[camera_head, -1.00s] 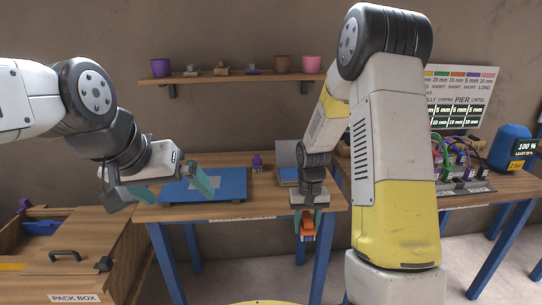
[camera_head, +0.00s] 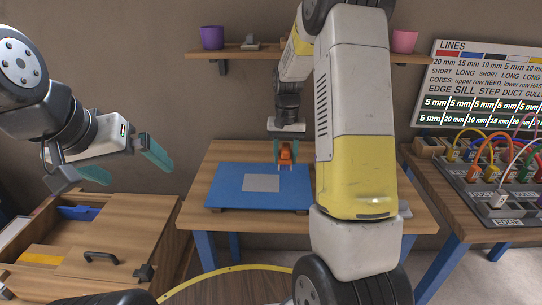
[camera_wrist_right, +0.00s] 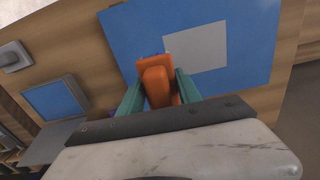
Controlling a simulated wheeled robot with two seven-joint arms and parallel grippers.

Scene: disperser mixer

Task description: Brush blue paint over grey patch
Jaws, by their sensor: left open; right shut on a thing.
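The blue board (camera_head: 225,188) lies on the wooden table, with a light grey patch (camera_head: 262,183) in its middle. My right gripper (camera_head: 286,152) is shut on an orange-handled brush (camera_head: 286,156) above the far edge of the board, behind the patch. In the right wrist view the orange brush (camera_wrist_right: 158,85) sits between the green fingers, and the grey patch (camera_wrist_right: 197,47) lies just beyond it. A little blue shows by the brush's far end; the bristles are mostly hidden. I cannot tell whether it touches the board. My left gripper (camera_head: 125,163) is open and empty, left of the table.
A paint tray with blue inside (camera_wrist_right: 57,98) stands left of the board in the right wrist view. My right arm hides the table's right side in the head view. A pack box (camera_head: 100,240) stands at left, a cable panel (camera_head: 490,180) at right.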

